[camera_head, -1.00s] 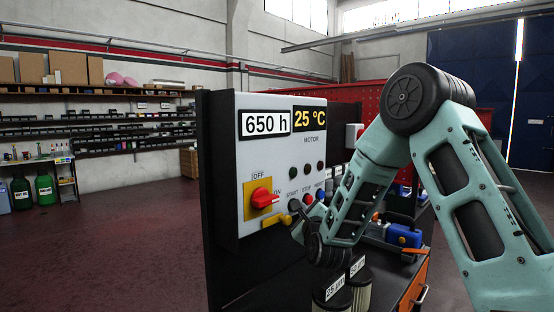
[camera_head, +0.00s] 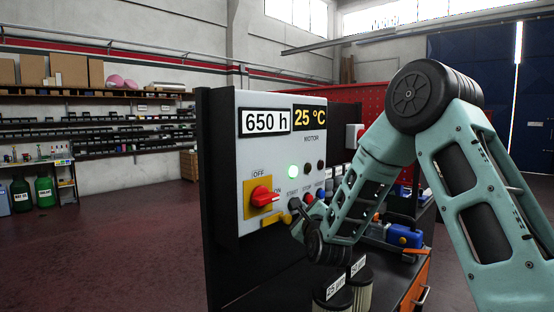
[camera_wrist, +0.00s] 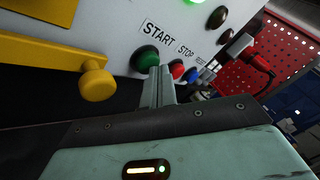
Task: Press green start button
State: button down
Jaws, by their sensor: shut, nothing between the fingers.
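The green start button (camera_wrist: 144,58) is on the grey control panel (camera_head: 262,160), below the START label (camera_wrist: 159,31) in the wrist view. My gripper (camera_wrist: 161,70) is shut and empty. Its fingertips are at the right edge of the green button in the wrist view and hide a little of it. I cannot tell whether they touch it. A green lamp (camera_head: 293,171) above the buttons is lit; its glow also shows at the top of the wrist view. In the head view my wrist largely hides the green button.
The red stop button (camera_wrist: 178,70) and blue reset button (camera_wrist: 193,75) are close to the right of my fingertips. A yellow knob (camera_wrist: 97,84) sticks out to the left. A red rotary switch (camera_head: 263,196) is further left. Dark cylinders (camera_head: 334,296) stand below the arm.

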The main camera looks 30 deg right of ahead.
jog(key=s+d+b, duration=0.2)
jog(key=s, duration=0.3)
jog(key=shift+s, duration=0.35)
dwell(0.7)
